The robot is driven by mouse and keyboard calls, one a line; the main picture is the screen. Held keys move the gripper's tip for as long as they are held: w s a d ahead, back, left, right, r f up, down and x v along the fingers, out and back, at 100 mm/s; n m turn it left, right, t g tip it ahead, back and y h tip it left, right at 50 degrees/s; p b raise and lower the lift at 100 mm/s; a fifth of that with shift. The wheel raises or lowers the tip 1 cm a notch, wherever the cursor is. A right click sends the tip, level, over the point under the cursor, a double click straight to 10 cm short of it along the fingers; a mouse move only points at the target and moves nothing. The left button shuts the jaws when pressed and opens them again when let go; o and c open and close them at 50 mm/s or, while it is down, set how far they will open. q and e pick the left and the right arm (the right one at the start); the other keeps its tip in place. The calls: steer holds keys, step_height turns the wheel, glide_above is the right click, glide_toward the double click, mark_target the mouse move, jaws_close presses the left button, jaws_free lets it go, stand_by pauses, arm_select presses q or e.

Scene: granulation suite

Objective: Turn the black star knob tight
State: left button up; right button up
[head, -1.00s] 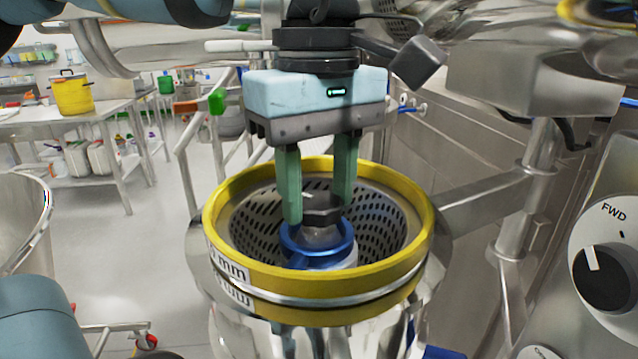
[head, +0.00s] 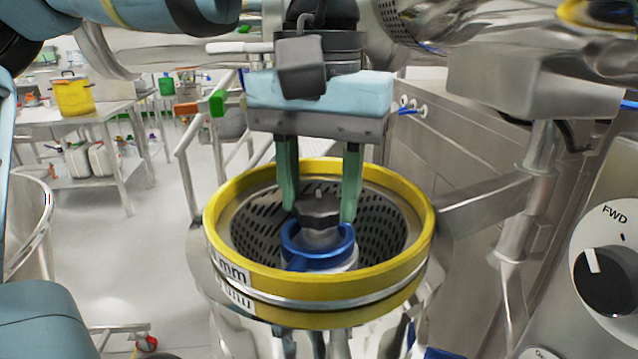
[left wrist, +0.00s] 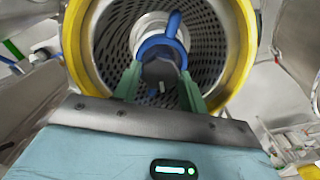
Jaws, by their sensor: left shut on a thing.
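The black star knob (head: 318,211) stands at the centre of the sieve basket, above a blue ring (head: 335,255) on a pale hub. My left gripper (head: 319,212) points down into the basket. It is shut on the knob, with one green finger on each side. In the left wrist view, the dark knob (left wrist: 160,72) sits between the green fingers (left wrist: 160,92), in front of the blue ring (left wrist: 173,38). The knob's underside and thread are hidden. My right gripper is not in view.
The yellow rim (head: 225,262) surrounds the fingers, with the perforated basket wall (head: 385,215) inside it. A metal bar (head: 485,200) runs from the rim to a post at the right. A control panel with a black FWD dial (head: 607,275) is at the lower right.

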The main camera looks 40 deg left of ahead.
mark_target(319, 202)
arm_select(q)
steer(key=m, duration=0.4)
steer(key=shift+m, duration=0.3)
stand_by(0.3)
steer(key=o, duration=1)
steer(key=shift+r, duration=4)
